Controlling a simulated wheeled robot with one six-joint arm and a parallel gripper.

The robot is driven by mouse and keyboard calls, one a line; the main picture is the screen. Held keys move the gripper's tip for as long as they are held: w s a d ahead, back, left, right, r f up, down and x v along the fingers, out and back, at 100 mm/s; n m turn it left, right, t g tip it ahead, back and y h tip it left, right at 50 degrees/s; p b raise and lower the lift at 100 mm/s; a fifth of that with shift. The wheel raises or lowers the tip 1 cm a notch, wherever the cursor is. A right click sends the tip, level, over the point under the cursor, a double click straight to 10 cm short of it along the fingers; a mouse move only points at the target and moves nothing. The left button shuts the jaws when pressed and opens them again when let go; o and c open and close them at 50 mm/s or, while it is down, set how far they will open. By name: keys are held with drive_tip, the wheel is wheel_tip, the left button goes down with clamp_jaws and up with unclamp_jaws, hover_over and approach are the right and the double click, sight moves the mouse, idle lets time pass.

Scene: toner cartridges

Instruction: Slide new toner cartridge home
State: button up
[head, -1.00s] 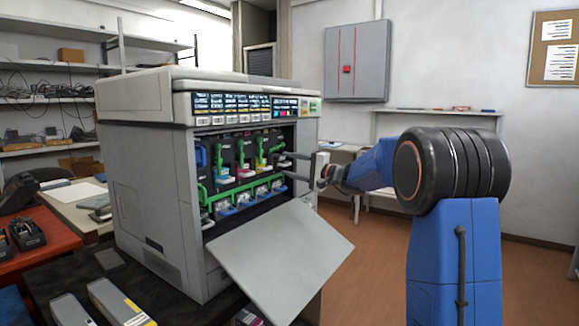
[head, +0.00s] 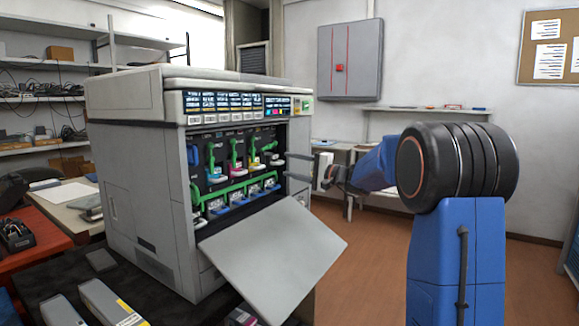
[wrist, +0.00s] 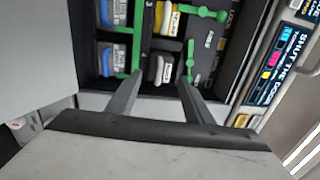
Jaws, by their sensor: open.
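The toner cartridges sit in a row in the open front of a grey printer (head: 140,190). The rightmost cartridge, with a light grey end (wrist: 160,70), shows in the wrist view between and beyond my fingers. A yellow-marked cartridge (wrist: 170,20) lies beside it, with green levers next to both. I cannot tell which one is new or how deep the grey one sits. My gripper (head: 290,166) is open and empty, at the right of the printer's front. Its fingers (wrist: 158,95) point toward the bay, apart from the grey end as far as I see.
A flat grey door (head: 275,255) hangs open below the bay. A green bar (head: 240,192) crosses the opening above several blue-ended units. Long grey boxes (head: 112,302) lie on the dark table at front left. A wall shelf (head: 425,111) stands behind my arm. Floor at right is clear.

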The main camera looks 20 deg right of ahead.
drive_tip(key=shift+v, duration=1.4)
